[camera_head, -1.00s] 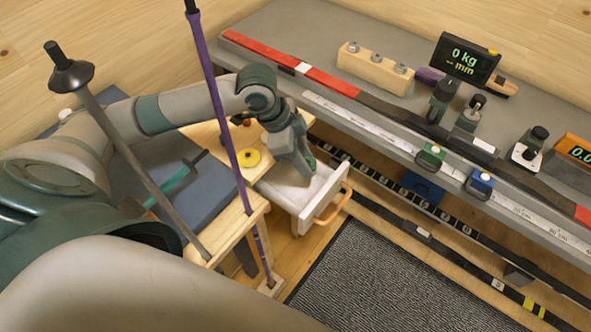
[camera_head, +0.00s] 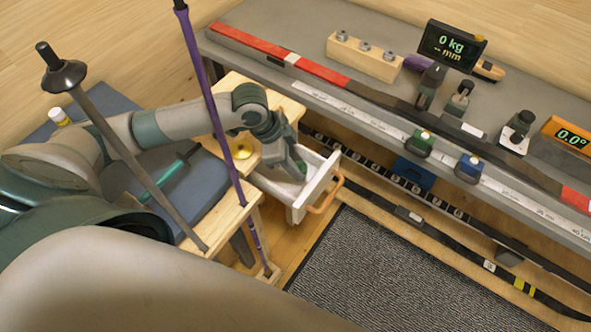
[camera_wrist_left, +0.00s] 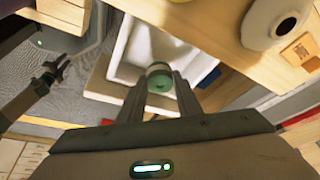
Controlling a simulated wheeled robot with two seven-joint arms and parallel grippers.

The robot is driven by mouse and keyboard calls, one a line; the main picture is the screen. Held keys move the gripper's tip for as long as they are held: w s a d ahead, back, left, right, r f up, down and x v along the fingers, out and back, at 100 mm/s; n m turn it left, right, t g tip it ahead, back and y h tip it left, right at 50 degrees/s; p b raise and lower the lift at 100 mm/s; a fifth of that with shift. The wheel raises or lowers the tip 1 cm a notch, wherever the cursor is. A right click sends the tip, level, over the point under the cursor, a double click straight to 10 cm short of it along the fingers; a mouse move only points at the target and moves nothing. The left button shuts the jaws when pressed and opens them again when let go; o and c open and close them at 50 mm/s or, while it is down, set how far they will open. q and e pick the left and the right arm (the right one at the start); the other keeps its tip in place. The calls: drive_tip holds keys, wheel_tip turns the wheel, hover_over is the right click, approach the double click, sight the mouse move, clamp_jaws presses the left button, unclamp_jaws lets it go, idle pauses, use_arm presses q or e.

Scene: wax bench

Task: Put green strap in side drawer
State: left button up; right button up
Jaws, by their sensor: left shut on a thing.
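The green strap (camera_wrist_left: 159,78) is a small rolled green band in the left wrist view. My left gripper (camera_wrist_left: 160,88) is shut on it, with one finger on each side. The side drawer (camera_head: 319,183) is pulled open, with white walls and a wooden handle (camera_head: 326,197). In the head view my left gripper (camera_head: 292,168) points down into the drawer opening. The strap is mostly hidden by the fingers there. In the wrist view the drawer's white interior (camera_wrist_left: 136,48) lies behind the strap; I cannot tell whether the strap touches its floor. My right gripper is not in view.
A grey bench (camera_head: 285,72) with gauges and clamps runs along the right of the drawer. Purple (camera_head: 205,75) and grey (camera_head: 125,150) poles stand in front of the arm. A yellow round item (camera_head: 236,143) sits beside the drawer. A dark mat (camera_head: 385,270) covers the floor.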

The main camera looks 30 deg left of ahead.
use_arm(q)
wheel_tip(320, 180, down, 3)
drive_tip(key=shift+r+p, duration=0.2)
drive_tip(key=shift+p, duration=0.1)
drive_tip(key=shift+f, duration=0.55)
drive_tip(key=shift+f, duration=0.1)
drive_tip(key=o, duration=1)
drive_tip(key=b+v, duration=0.1)
drive_tip(key=v, duration=1.1)
